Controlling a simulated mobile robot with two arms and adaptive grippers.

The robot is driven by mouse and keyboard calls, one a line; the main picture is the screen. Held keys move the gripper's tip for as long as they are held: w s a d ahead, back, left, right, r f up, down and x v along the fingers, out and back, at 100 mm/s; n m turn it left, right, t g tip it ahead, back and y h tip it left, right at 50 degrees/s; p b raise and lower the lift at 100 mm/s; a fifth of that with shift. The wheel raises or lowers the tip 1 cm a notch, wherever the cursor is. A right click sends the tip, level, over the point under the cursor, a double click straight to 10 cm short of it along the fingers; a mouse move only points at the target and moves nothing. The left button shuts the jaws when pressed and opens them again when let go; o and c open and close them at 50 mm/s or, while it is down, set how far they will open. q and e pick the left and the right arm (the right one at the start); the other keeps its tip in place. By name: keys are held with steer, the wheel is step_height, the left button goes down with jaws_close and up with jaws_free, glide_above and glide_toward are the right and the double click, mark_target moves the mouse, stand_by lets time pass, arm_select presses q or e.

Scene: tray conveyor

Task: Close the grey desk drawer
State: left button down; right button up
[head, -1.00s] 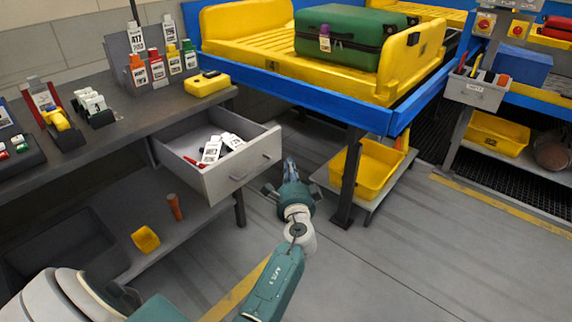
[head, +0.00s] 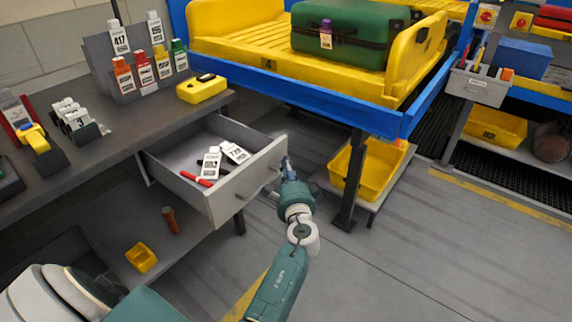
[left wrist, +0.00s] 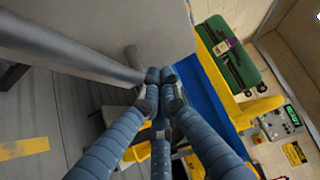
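The grey desk drawer (head: 228,200) is pulled out from under the dark desk, with tags and a red pen inside. Its bar handle (head: 258,181) is on the front face. In the left wrist view the handle (left wrist: 70,50) runs in from the left, and the drawer front (left wrist: 120,22) fills the top. My left gripper (head: 287,166) is at the right end of the drawer front, close to the handle's end. Its blue fingertips (left wrist: 160,76) are together with nothing visible between them. Whether they touch the front is unclear. My right gripper is not in view.
Floor in front is clear.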

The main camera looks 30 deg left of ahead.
mark_target(219, 124)
arm_select(q)
steer(key=shift+a, duration=0.1)
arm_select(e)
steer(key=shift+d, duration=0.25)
